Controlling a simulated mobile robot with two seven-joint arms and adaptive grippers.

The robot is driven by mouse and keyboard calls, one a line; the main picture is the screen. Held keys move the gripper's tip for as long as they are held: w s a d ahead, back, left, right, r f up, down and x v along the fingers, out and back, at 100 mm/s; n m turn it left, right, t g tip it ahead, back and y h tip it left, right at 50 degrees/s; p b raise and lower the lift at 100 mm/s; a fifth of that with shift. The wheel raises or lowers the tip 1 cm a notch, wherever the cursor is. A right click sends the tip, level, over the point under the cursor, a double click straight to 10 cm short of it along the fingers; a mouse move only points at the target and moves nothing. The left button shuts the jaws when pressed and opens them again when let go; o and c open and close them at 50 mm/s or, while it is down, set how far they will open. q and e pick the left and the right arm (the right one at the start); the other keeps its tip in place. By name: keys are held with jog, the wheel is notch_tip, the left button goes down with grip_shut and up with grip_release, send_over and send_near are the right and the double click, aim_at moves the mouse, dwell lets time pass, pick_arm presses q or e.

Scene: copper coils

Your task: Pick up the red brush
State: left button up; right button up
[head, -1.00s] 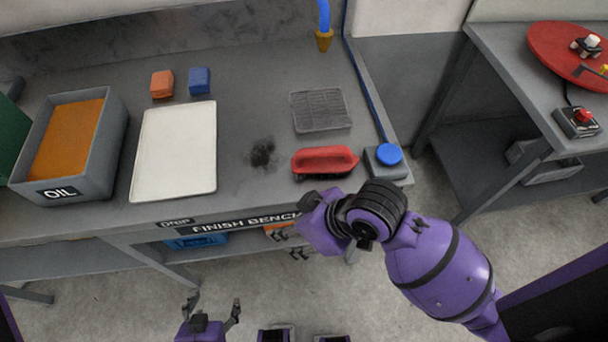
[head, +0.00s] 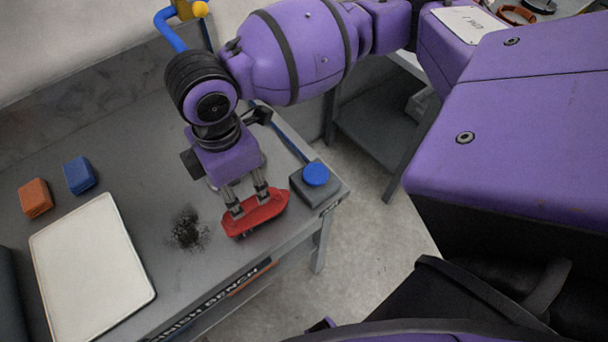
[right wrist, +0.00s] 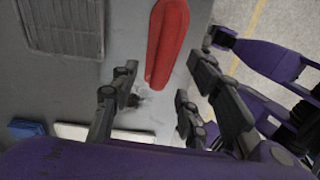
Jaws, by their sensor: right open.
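The red brush (head: 262,213) lies on the grey bench near its front edge, between a dark smudge and a box with a blue button. My right gripper (head: 247,204) is over the brush, pointing down, with its fingers spread and their tips at the handle. In the right wrist view the brush (right wrist: 167,45) shows ahead of the open right gripper (right wrist: 160,85), lengthwise and largely beyond the fingers. I cannot tell whether the fingers touch it. My left gripper is not visible in the head view.
The blue-button box (head: 315,176) stands close right of the brush at the bench corner. The dark smudge (head: 188,229) is left of it. A white tray (head: 92,270), an orange block (head: 35,198) and a blue block (head: 80,175) are farther left. A grey grille (right wrist: 62,27) shows in the wrist view.

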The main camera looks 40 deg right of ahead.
aim_at(249, 202)
jog(key=f, duration=0.6)
jog(key=shift+s+d, duration=0.3)
jog(key=shift+d, duration=0.05)
jog(key=shift+f, duration=0.55)
jog(key=c, duration=1.1)
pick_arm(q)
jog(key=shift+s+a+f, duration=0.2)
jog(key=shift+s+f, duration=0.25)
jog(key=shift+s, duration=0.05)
pick_arm(e)
jog(key=shift+w+r, duration=0.1)
jog(key=shift+r, duration=0.1)
grip_shut()
